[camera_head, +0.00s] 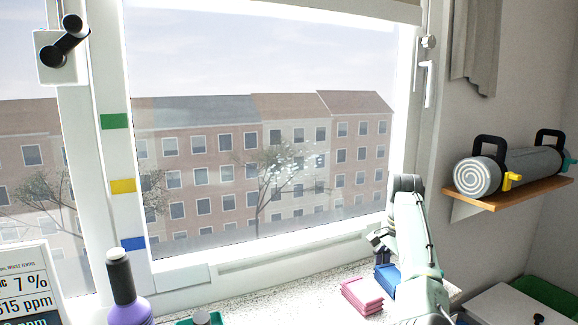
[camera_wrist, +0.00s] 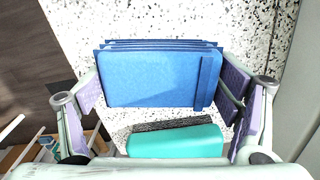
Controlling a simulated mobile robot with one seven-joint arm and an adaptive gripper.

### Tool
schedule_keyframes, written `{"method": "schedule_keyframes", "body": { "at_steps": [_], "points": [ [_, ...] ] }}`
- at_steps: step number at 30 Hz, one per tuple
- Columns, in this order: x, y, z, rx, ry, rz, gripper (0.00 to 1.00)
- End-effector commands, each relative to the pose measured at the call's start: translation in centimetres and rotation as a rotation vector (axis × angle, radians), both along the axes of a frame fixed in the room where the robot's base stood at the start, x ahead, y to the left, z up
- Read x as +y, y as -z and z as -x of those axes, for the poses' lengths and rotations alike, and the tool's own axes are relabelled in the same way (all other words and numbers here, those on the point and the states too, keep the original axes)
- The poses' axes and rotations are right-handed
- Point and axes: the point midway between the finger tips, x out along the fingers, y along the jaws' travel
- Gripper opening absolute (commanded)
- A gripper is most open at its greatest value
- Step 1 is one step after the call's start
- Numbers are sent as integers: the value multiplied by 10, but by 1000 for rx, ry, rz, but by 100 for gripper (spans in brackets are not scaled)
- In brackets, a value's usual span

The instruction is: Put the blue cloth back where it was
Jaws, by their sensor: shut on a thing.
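The blue cloth (camera_wrist: 150,78) fills the space between my gripper's fingers (camera_wrist: 165,95) in the wrist view. It is a flat, folded rectangle with several layers showing along its far edge and a strip along its right side. The finger pads are lilac and press at its left and right sides. In the head view the blue cloth (camera_head: 388,281) is at the window sill, partly hidden by my arm, with my gripper (camera_head: 381,247) just above it. I cannot tell whether it touches the sill.
Folded pink cloths (camera_head: 361,296) lie immediately left of the blue cloth on the speckled sill (camera_head: 290,290). A teal object (camera_wrist: 176,141) shows nearer the wrist camera. A purple bottle (camera_head: 127,295) stands left. A wooden shelf (camera_head: 520,195) with a grey roll is at right.

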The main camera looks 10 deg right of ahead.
Motion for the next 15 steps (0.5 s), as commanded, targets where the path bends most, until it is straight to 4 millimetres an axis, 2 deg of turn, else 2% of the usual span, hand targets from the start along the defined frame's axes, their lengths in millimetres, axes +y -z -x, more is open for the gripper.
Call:
{"method": "schedule_keyframes", "body": {
  "at_steps": [5, 6, 13, 15],
  "points": [
    [0, 4, 0, 0, 0, 0, 55],
    [0, 4, 0, 0, 0, 0, 84],
    [0, 4, 0, 0, 0, 0, 99],
    [0, 4, 0, 0, 0, 0, 100]
  ]
}}
